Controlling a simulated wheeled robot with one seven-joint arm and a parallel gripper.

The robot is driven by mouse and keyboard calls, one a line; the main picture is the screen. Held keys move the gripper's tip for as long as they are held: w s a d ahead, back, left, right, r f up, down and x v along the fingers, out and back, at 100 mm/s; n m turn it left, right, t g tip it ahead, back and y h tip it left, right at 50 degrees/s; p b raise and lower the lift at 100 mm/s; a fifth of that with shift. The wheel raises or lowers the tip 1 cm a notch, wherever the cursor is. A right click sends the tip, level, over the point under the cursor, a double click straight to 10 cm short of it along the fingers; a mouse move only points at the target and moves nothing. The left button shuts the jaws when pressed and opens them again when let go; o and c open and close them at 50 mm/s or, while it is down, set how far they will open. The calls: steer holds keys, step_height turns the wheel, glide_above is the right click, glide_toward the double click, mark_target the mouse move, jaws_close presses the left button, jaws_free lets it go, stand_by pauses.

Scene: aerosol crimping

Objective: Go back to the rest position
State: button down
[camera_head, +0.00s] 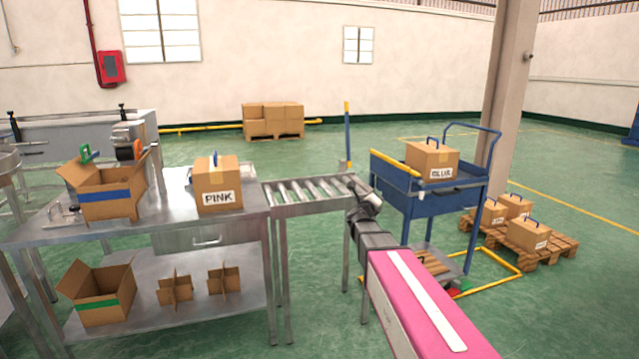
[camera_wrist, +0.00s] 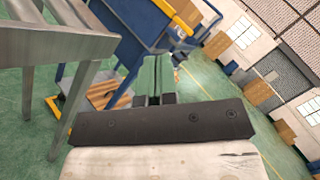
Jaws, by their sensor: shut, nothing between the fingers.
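My gripper (camera_wrist: 155,78) shows in the wrist view with its fingers together and nothing held between them. It points out over open space beside the blue cart (camera_wrist: 135,28), apart from it. In the head view my arm reaches forward from the lower right, its end near the right end of the roller conveyor (camera_head: 305,190). The fingers are too small to make out there. The blue cart (camera_head: 420,195) stands just right of my arm's end, with a carton marked BLUE (camera_head: 432,160) on top.
A steel table (camera_head: 100,228) on the left bears an open carton (camera_head: 108,200) and a carton marked PINK (camera_head: 216,184). Its lower shelf holds another open carton (camera_head: 101,295) and cardboard dividers. A pallet (camera_head: 545,245) with cartons stands at right, near a pillar (camera_head: 505,90). Open floor lies behind.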

steer(key=s+a+f+n+g+y, duration=0.35)
steer(key=f+n+y, duration=0.25)
steer(key=f+n, duration=0.3)
steer(key=s+a+f+n+g+y, duration=0.2)
steer(key=s+a+f+n+y, duration=0.35)
steer(key=n, duration=0.65)
steer(key=s+d+f+n+g, duration=0.2)
steer(key=s+f+n+g, duration=0.1)
steer(key=s, duration=0.4)
steer(key=s+d+f+n+g+h, duration=0.1)
steer(key=s+f+n+g, duration=0.3)
steer(key=s, duration=0.4)
steer(key=s+d+f+n+g, duration=0.3)
steer(key=s+f+n+g, duration=0.1)
steer(key=s, duration=0.4)
step_height(320, 180, down, 2)
steer(key=shift+d+f+g+h, duration=0.25)
steer(key=shift+d+g+h, duration=0.1)
steer(key=shift+g, duration=0.2)
